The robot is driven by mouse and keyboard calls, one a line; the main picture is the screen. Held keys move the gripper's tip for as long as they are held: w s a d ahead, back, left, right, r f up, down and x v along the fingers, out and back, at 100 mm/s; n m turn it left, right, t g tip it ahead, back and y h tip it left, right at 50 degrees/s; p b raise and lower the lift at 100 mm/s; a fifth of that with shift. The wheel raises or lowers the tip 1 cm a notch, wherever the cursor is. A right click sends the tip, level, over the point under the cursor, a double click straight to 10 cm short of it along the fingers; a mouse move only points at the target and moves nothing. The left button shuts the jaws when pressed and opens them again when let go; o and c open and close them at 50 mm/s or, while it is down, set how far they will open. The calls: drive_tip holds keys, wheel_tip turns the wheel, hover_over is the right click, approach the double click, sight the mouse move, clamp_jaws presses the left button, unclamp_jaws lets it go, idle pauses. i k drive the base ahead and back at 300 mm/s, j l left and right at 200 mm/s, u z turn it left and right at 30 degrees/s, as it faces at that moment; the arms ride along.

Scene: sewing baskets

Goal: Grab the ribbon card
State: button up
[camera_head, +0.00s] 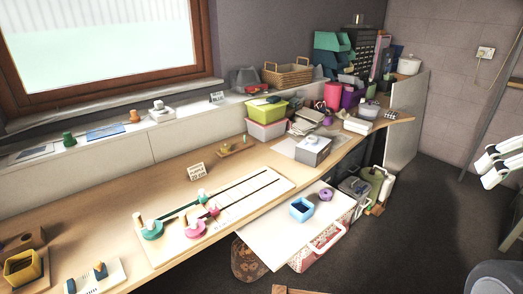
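I cannot make out for certain which thing is the ribbon card. A flat blue-and-white card (105,131) lies on the ledge under the window, and a pale card (32,152) lies further left. On the wooden table, a cream board (245,205) bears a teal spool piece (151,230) and a pink one (190,230), with dark strips along it. Small lettered signs stand on the table (196,172) and on the ledge (217,98); their text is too small to read surely.
A white surface (265,235) juts from the table's front with a blue open box (301,209) and a purple ring (326,194). Stacked green and pink bins (266,112), a wicker basket (288,75) and clutter fill the far end. Dark floor (410,220) is open at right.

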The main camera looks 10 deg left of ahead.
sight(195, 172)
drive_tip(key=u, duration=1.2)
drive_tip(key=i+j+u, duration=0.55)
drive_tip(key=i, duration=0.25)
drive_tip(key=l, duration=0.1)
